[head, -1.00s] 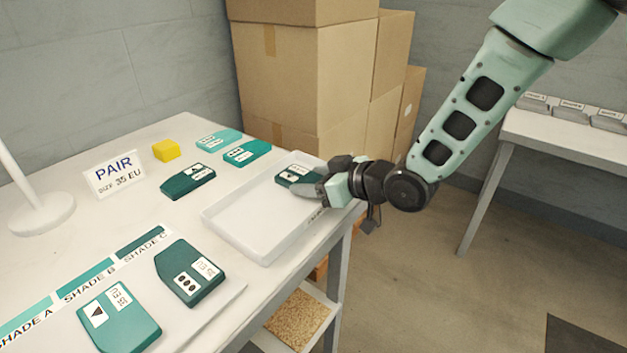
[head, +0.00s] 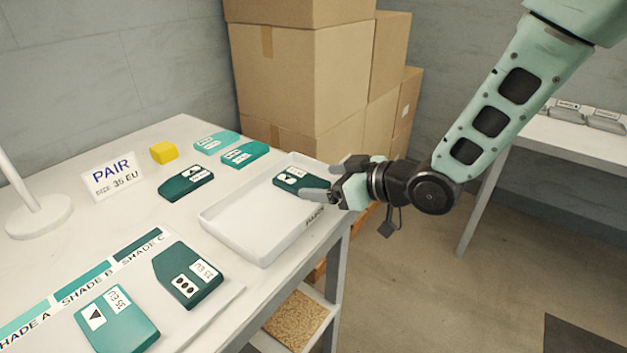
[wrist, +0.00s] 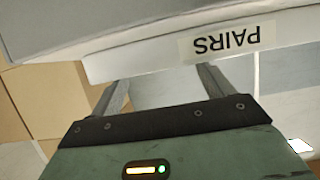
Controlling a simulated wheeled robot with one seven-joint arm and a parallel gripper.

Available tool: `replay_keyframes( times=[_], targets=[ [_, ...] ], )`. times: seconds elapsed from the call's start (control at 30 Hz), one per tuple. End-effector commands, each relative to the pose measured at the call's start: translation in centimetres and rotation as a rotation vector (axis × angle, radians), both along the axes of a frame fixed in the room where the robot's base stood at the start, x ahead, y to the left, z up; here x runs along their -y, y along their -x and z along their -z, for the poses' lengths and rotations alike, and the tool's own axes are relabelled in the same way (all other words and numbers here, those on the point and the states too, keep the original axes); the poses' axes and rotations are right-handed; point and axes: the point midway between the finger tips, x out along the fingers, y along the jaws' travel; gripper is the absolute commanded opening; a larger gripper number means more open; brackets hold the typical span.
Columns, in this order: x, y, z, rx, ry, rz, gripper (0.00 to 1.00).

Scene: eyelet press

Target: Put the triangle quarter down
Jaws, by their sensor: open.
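A dark teal quarter with a triangle on its label (head: 299,180) lies in the far right end of the white tray (head: 232,241). My gripper (head: 318,193) is open at the tray's right rim, just right of this quarter, and holds nothing. In the wrist view the two fingers of my gripper (wrist: 163,84) stand apart below the tray's wall with its PAIRS label (wrist: 228,40); the quarter does not show there. Another triangle quarter (head: 122,325) lies by the shade strip, and a third (head: 187,183) lies left of the tray.
A dotted quarter (head: 188,277) lies in front of the tray. Two lighter teal quarters (head: 215,141) (head: 244,153) lie behind it, near a yellow cube (head: 163,152) and the PAIR sign (head: 113,177). Cardboard boxes (head: 300,75) stand behind the table. The floor at right is open.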

Motion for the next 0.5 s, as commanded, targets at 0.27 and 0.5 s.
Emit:
replay_keyframes(
  times=[0.27,0.5],
  targets=[
    [4.2,3.1,-2.3,0.001,0.001,0.004,0.8],
    [5.7,4.4,-3.0,0.0,0.0,0.001,0.8]
  ],
)
